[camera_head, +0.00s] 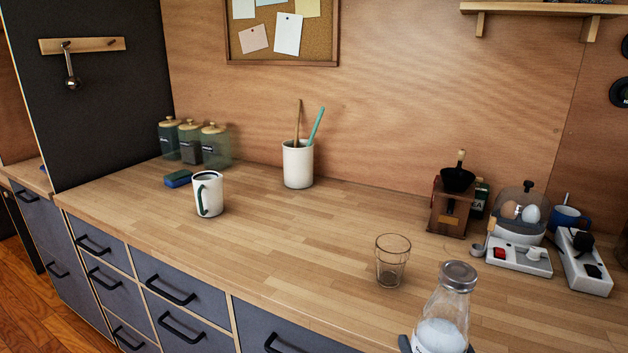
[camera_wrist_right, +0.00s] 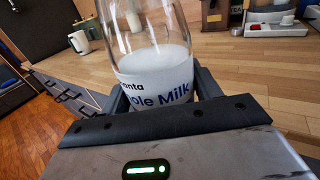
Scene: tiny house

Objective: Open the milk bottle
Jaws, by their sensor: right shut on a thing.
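The milk bottle (camera_head: 445,305) is clear glass, partly filled with white milk, and stands roughly upright at the bottom right of the head view. Its grey lid (camera_head: 459,275) is on the neck. My right gripper (camera_head: 437,345) is shut on the lower part of the bottle, with a dark finger on each side. In the right wrist view the bottle (camera_wrist_right: 150,45) shows a "Whole Milk" label between the fingers (camera_wrist_right: 160,98); its lid is out of that view. The bottle's base is hidden, so I cannot tell whether it touches the counter. My left gripper is not in view.
An empty glass (camera_head: 391,262) stands just left of the bottle on the wooden counter (camera_head: 300,235). The counter's middle is clear.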

